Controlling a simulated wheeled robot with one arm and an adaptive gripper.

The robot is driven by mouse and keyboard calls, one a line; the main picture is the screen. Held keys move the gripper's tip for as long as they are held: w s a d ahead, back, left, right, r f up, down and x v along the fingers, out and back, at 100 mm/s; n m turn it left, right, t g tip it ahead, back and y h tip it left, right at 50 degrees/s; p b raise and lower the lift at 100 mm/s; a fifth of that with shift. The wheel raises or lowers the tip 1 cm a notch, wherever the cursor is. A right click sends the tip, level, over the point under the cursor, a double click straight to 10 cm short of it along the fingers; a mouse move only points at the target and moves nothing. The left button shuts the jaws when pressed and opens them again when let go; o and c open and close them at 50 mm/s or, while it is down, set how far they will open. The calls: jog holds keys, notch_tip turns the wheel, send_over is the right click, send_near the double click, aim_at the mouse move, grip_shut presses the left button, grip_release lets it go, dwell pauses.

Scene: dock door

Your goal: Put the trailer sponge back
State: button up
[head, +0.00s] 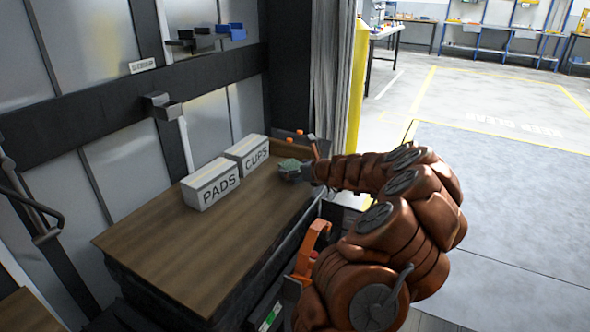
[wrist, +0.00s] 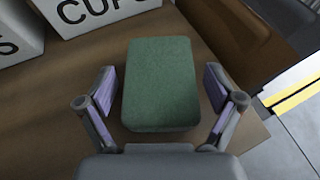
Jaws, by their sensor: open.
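The sponge (wrist: 160,82) is a green rounded block. In the wrist view it lies on the brown bench top between my gripper's two spread fingers. My gripper (wrist: 160,100) is open, with a gap between each finger pad and the sponge's sides. In the head view the sponge (head: 290,163) shows small and green at the right end of the bench, by my gripper (head: 294,170), which partly hides it. A small grey open holder (head: 163,106) is fixed on the dark wall rail. A label reading "STRAP" or similar (head: 142,66) sits further up; its small text is hard to read.
The wooden bench top (head: 165,255) is mostly clear at the front and left. Two white boxes stand on it, PADS (head: 210,184) and CUPS (head: 247,155), the latter near the sponge. Dark and blue bins (head: 232,31) sit on the rail. A yellow post (head: 358,85) stands beyond the bench.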

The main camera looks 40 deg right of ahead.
jog(key=shift+r, duration=0.2)
jog(key=p+v, duration=0.2)
jog(key=v, duration=1)
